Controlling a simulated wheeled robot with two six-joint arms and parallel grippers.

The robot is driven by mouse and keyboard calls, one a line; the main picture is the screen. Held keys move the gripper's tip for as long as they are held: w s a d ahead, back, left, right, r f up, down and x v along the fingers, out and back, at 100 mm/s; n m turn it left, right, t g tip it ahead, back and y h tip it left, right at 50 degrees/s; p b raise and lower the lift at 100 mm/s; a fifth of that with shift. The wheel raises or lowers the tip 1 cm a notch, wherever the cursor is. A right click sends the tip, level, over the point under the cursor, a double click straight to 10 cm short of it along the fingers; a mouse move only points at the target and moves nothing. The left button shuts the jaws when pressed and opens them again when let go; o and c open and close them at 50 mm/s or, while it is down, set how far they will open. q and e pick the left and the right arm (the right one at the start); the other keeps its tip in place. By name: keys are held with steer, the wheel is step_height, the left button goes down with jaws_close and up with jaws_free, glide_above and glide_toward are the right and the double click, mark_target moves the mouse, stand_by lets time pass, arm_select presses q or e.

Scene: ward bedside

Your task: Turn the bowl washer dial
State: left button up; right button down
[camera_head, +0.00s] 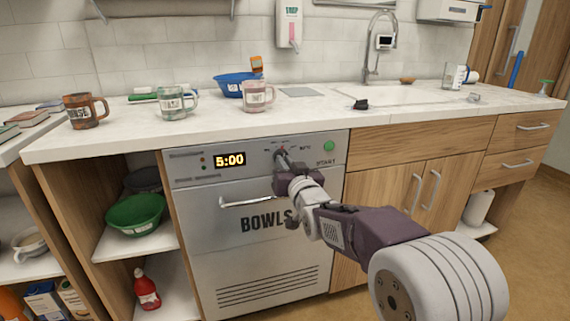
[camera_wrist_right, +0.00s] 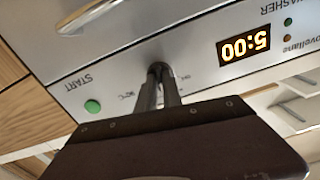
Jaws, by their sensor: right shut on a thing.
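The bowl washer (camera_head: 260,250) is a grey steel front under the counter, marked BOWLS, with a lit 5:00 display (camera_head: 229,160), a green START button (camera_head: 329,146) and a bar handle (camera_head: 250,200). My right gripper (camera_head: 281,155) reaches its control panel between display and button. In the right wrist view, the fingers of my right gripper (camera_wrist_right: 164,80) are close together on the small dark dial (camera_wrist_right: 158,69), which they mostly hide. The display (camera_wrist_right: 244,44) and the green button (camera_wrist_right: 92,106) show there upside down. My left gripper is not in view.
The counter (camera_head: 320,115) above holds several mugs, a blue bowl (camera_head: 235,83) and a sink (camera_head: 400,95). Open shelves at left hold a green bowl (camera_head: 135,213) and a red bottle (camera_head: 146,289). Wooden cupboard doors (camera_head: 390,195) stand right of the washer.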

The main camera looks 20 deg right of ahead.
steer(key=shift+f+m, duration=0.1)
steer(key=shift+m, duration=4.9)
steer(key=c, duration=1.5)
jaws_free()
